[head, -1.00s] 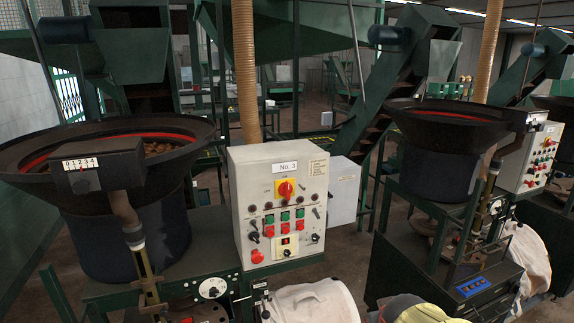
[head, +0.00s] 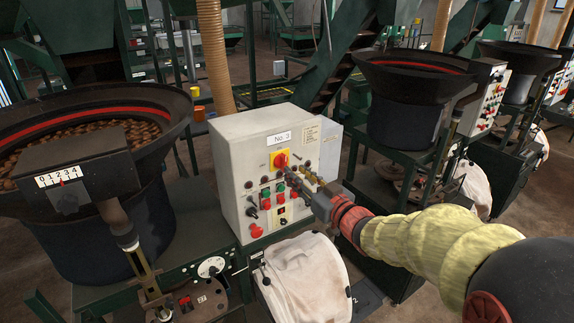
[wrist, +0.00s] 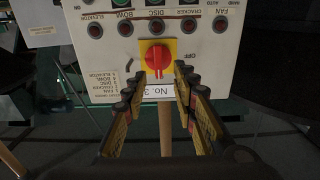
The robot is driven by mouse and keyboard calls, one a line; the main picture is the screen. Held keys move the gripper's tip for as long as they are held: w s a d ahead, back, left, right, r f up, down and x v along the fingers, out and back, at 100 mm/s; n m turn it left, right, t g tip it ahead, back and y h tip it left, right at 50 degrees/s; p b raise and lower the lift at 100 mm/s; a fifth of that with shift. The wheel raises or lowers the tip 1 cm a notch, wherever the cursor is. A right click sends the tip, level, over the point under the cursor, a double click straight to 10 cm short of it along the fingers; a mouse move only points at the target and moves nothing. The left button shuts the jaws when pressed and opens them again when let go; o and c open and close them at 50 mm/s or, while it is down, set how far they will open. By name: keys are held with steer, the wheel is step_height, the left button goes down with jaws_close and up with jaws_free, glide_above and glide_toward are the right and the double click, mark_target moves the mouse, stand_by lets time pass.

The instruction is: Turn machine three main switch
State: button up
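The machine three main switch is a red rotary knob (head: 280,160) on a yellow plate, high on the grey control box (head: 240,165) labelled "No. 3". The wrist view shows the box upside down, with the red knob (wrist: 158,58) just beyond the fingertips and its pointer roughly vertical. My gripper (head: 299,173) is just right of the knob and in front of the panel. In the wrist view my gripper (wrist: 155,84) has its fingers spread wide with nothing between them. I see no clear contact with the knob. My gripper hides some controls in the head view.
Below the knob are indicator lamps, green and red buttons (head: 266,198), small black switches and a red emergency button (head: 256,230). A black hopper bowl (head: 95,130) stands left of the box. A white bag (head: 305,275) hangs below it.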

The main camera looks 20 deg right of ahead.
mark_target(286, 163)
steer(key=shift+p+x, duration=0.4)
steer(key=shift+x, duration=2.4)
steer(key=shift+d, duration=0.15)
steer(key=shift+c, duration=1.3)
steer(key=c, duration=0.4)
jaws_close()
